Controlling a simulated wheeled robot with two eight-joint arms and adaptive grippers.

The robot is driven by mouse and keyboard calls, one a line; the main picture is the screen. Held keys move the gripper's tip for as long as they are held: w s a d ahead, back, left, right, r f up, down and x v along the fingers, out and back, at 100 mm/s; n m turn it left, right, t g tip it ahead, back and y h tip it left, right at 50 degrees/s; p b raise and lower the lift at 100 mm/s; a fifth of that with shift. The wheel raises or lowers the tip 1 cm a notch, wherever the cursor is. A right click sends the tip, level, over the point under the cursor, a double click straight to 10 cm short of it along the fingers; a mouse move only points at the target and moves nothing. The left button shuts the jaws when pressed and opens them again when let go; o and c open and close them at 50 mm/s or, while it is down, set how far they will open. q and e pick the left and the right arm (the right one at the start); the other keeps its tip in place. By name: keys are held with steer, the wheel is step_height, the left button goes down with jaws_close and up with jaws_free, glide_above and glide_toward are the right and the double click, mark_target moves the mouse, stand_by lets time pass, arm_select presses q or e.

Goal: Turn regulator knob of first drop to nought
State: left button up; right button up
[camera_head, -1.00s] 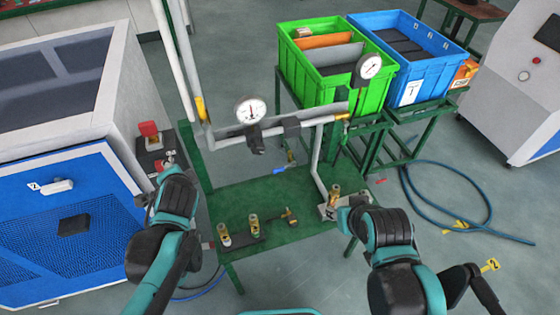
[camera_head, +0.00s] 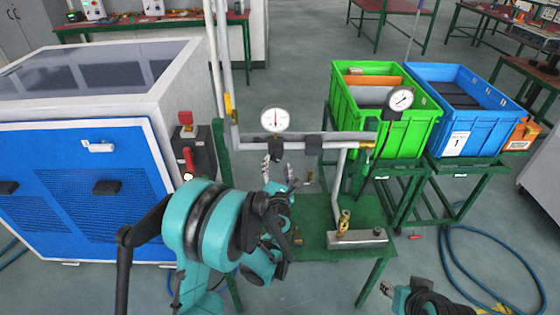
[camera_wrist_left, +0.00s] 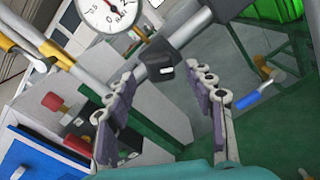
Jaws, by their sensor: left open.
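The left pressure gauge (camera_head: 274,119) has a round white dial and stands on the grey horizontal pipe. Its black regulator body (camera_head: 276,145) sits on the pipe just below it. My left gripper (camera_head: 279,170) is open just below and in front of this regulator. In the left wrist view, the black regulator knob (camera_wrist_left: 166,72) shows just beyond the open fingers (camera_wrist_left: 166,84), roughly between them and apart from them. The gauge (camera_wrist_left: 110,12) is cut off at the top there. Part of my right arm shows at the lower right of the head view, without its fingers.
A second gauge (camera_head: 398,99) stands farther right on the pipework. The green bench (camera_head: 325,212) carries brass fittings, partly hidden by my left arm. A control box with a red handle (camera_head: 188,158) is close on the left. Green (camera_head: 385,135) and blue (camera_head: 480,135) crates stand right.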

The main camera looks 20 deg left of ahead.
mark_target(277, 158)
arm_select(q)
steer(key=b+x, duration=0.1)
steer(key=x, duration=0.4)
steer(key=shift+w, duration=0.15)
steer(key=c, duration=1.2)
